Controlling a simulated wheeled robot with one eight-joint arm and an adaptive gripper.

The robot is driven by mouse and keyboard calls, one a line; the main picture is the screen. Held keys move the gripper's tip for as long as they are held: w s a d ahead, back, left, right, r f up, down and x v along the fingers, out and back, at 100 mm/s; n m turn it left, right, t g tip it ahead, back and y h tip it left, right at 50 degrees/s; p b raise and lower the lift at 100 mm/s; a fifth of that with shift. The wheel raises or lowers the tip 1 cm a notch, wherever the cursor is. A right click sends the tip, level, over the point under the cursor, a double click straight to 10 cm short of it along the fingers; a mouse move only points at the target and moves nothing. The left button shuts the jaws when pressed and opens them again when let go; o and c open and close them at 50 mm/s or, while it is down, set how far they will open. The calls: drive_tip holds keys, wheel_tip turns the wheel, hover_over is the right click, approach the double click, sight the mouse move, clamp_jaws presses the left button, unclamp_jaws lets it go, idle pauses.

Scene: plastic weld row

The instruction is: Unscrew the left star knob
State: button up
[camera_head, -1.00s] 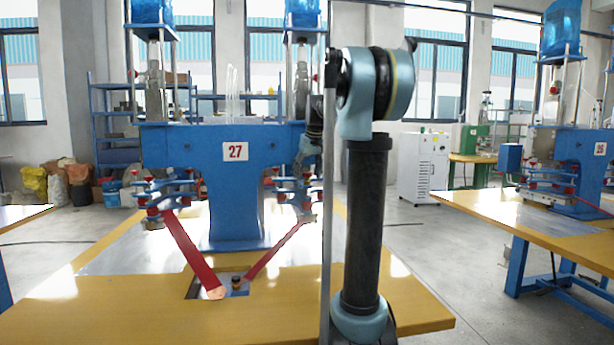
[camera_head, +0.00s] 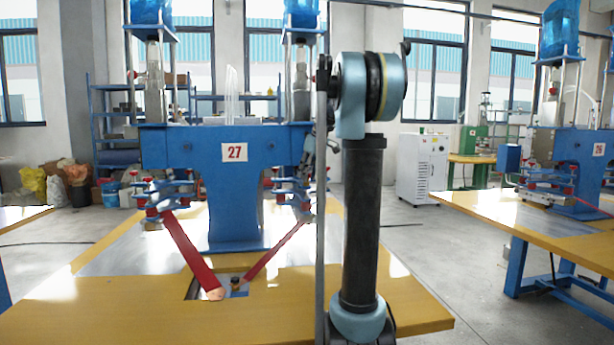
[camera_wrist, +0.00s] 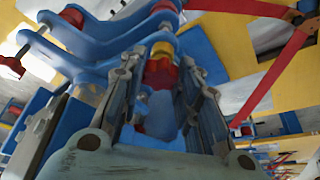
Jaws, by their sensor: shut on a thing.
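In the wrist view my gripper (camera_wrist: 160,72) has its two fingers on either side of a red star knob (camera_wrist: 161,74), shut on it. The knob sits under a yellow collar (camera_wrist: 162,48) on the blue clamp plates (camera_wrist: 115,45). Another red knob (camera_wrist: 72,16) is farther left on the same plates, apart from my fingers. In the head view my arm reaches the right-hand clamp set (camera_head: 290,192) of blue machine 27 (camera_head: 190,148). My fingers and the held knob are largely hidden there by my arm.
A red-handled rod (camera_wrist: 12,66) sticks out at the left in the wrist view. Two red straps run down to the yellow table (camera_head: 110,295); the right one (camera_head: 275,250) passes close to my arm. The left clamp set (camera_head: 160,190) is clear of my arm.

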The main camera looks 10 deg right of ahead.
drive_tip(key=n, duration=0.2)
drive_tip(key=n+g+y, duration=0.1)
drive_tip(key=n, duration=0.3)
drive_tip(key=shift+w+g+y, duration=0.25)
drive_tip(key=shift+g+y, duration=0.05)
drive_tip(key=shift+g, duration=0.1)
drive_tip(key=n+g, duration=0.2)
drive_tip(key=n, duration=0.2)
drive_tip(key=shift+n, duration=0.4)
drive_tip(key=shift+r, duration=2.45)
